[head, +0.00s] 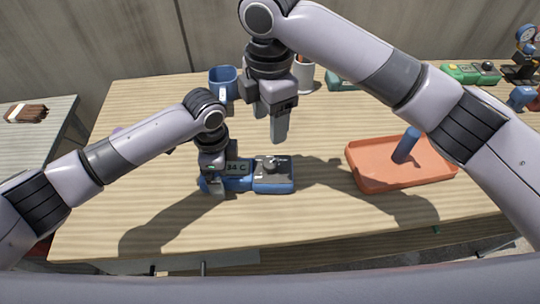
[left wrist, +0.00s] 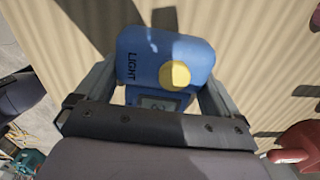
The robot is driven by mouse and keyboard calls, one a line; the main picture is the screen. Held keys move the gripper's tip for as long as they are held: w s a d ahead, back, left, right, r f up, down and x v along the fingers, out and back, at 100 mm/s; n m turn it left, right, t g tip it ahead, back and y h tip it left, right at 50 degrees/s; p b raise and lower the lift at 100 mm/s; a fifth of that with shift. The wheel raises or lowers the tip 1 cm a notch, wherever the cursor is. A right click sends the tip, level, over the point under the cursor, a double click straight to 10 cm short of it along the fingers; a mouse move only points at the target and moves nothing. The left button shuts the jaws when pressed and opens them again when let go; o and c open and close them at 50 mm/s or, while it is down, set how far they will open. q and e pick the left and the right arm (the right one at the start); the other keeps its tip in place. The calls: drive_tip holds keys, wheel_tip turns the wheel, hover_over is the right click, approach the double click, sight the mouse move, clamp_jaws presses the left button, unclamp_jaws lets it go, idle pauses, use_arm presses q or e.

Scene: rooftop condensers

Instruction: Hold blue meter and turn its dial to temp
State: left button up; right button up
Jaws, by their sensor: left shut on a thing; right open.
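My left gripper (head: 213,186) is shut on the meter's left end. In the left wrist view the meter's blue body (left wrist: 140,50) sits between both fingers, with the word LIGHT, a yellow round part (left wrist: 175,76) and part of the display showing. My right gripper (head: 273,122) is open and empty, pointing down above and behind the dial, apart from it. The dial's exact setting is too small to read.
An orange tray (head: 365,184) holding an upright blue-handled thing (head: 406,146) stands to the right. A blue container (head: 222,80) and a white cup (head: 304,75) stand behind. Green devices (head: 462,73) and a gauge (head: 527,38) are at the back right. The table's front is clear.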

sight(270, 162)
wheel_tip(270, 162, down, 12)
drive_tip(key=n, duration=0.6)
idle(0.4)
drive_tip(key=c, duration=1)
drive_tip(key=shift+c, duration=0.2)
